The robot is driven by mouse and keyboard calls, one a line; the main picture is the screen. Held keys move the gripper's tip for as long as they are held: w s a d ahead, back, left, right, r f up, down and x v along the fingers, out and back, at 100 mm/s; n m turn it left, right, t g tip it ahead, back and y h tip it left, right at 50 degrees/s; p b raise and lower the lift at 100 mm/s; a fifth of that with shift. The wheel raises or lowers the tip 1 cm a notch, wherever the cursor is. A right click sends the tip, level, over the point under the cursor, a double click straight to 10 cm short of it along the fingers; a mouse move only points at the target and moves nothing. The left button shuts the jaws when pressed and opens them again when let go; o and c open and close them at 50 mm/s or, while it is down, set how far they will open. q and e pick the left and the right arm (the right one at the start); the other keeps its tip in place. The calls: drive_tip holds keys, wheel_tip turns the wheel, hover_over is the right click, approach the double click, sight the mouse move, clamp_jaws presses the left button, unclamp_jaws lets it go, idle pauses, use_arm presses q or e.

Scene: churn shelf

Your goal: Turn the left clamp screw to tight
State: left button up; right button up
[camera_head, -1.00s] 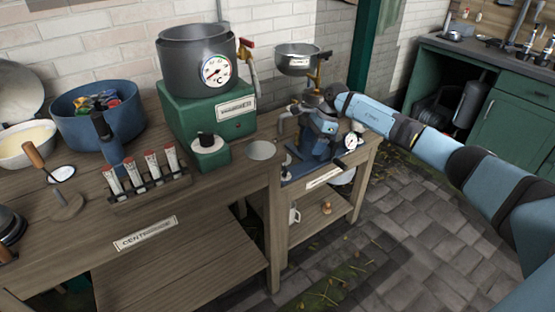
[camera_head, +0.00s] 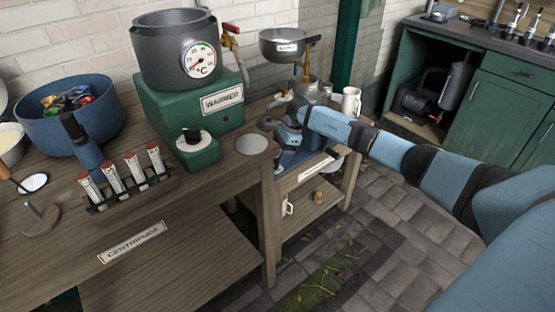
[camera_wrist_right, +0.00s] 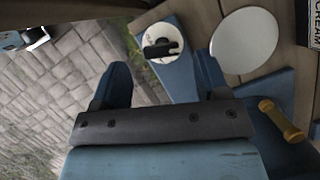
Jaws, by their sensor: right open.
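My right gripper (camera_head: 285,129) is low over the blue machine base (camera_head: 299,157) on the small side table. In the right wrist view the gripper (camera_wrist_right: 162,78) is open, with bare space between its fingers. A round white dial with a black knob (camera_wrist_right: 161,48) lies beyond and between the fingertips, apart from them. A small brass-yellow bar with knobbed ends (camera_wrist_right: 282,120) lies on the blue base, right of the right finger. I cannot tell which of these, if either, is the left clamp screw. My arm hides much of the machine. My left gripper is not in view.
A green warmer (camera_head: 196,110) with a grey pot stands left of the machine. A steel bowl (camera_head: 290,44) rises behind my gripper. A white mug (camera_head: 351,101) stands near the table's right end. A white disc (camera_wrist_right: 244,40) is right of the dial.

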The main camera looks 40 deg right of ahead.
drive_tip(key=shift+x, duration=1.2)
drive_tip(key=shift+w, duration=0.1)
drive_tip(key=c, duration=0.9)
